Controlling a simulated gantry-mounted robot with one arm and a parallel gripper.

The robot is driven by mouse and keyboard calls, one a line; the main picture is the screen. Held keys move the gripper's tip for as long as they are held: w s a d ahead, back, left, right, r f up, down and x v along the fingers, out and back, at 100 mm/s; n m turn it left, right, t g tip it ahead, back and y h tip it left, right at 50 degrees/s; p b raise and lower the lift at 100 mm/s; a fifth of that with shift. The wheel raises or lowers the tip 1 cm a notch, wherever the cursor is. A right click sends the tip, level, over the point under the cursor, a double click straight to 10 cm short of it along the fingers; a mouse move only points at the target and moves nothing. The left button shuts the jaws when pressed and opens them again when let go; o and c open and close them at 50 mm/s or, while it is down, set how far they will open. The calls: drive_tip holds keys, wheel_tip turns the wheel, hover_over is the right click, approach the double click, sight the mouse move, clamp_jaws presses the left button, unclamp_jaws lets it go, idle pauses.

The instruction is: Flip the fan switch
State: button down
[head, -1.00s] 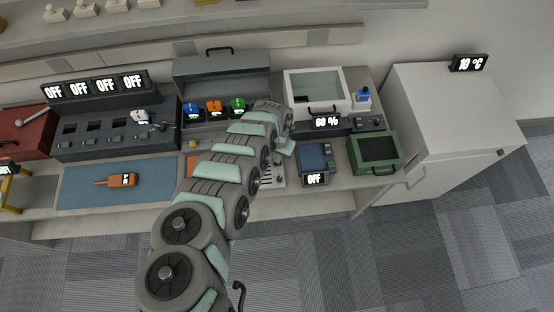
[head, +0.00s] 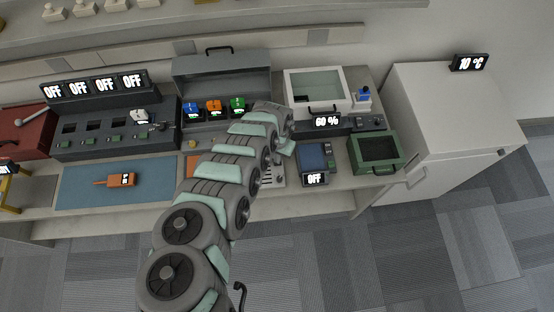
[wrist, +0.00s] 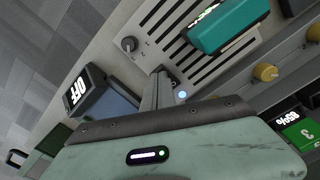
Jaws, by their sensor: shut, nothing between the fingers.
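A pale slotted panel (wrist: 190,60) lies under my gripper in the wrist view. A dark round knob (wrist: 128,43) with small marks beside it sits on the panel; it may be the fan switch, but I cannot tell for sure. My gripper (wrist: 160,74) is shut and empty, with its fingertips over the panel near the knob, apart from it in the picture. I cannot tell its height above the panel. In the head view my arm hides most of the panel (head: 279,174), and the fingertips cannot be made out.
A teal device (wrist: 228,24) with a lit display lies on the slots. A blue device with an OFF display (head: 314,180) stands right of the panel. A green box (head: 390,137), a glass-topped white box (head: 344,98) and a grey open case (head: 190,68) are nearby.

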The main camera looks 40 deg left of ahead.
drive_tip(key=shift+f+b, duration=0.45)
drive_tip(key=shift+f, duration=0.2)
idle(0.3)
wheel_tip(320, 180, up, 7)
drive_tip(key=p, duration=0.7)
drive_tip(key=shift+r, duration=0.1)
idle(0.3)
